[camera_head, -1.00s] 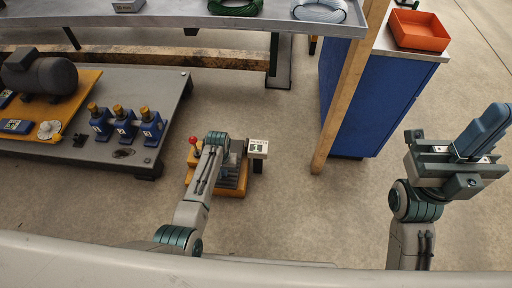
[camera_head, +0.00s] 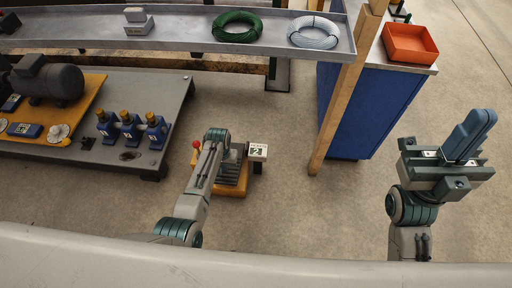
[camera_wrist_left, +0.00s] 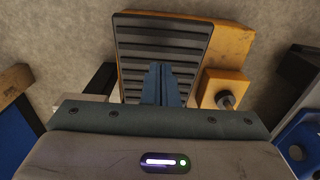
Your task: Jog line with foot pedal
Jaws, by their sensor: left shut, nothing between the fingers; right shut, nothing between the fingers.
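The foot pedal (camera_head: 233,172) stands on the floor, a dark ribbed plate on an orange base. In the left wrist view the ribbed plate (camera_wrist_left: 190,45) fills the upper middle. My left gripper (camera_wrist_left: 160,68) is shut and empty, its blue fingertips in front of the plate; I cannot tell whether they touch it. In the head view my left wrist hides these fingers and part of the pedal. A small sign or display (camera_head: 257,152) beside the pedal shows a "2". My right gripper (camera_head: 483,118) is shut and empty, raised at the right, away from the pedal.
A red knob (camera_head: 196,144) sits left of the pedal. A low grey platform (camera_head: 172,98) with a motor and several blue units is at left. A shelf (camera_head: 270,45) with green and white coils crosses the back. A blue cabinet (camera_head: 360,105) and wooden post (camera_head: 343,90) stand right.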

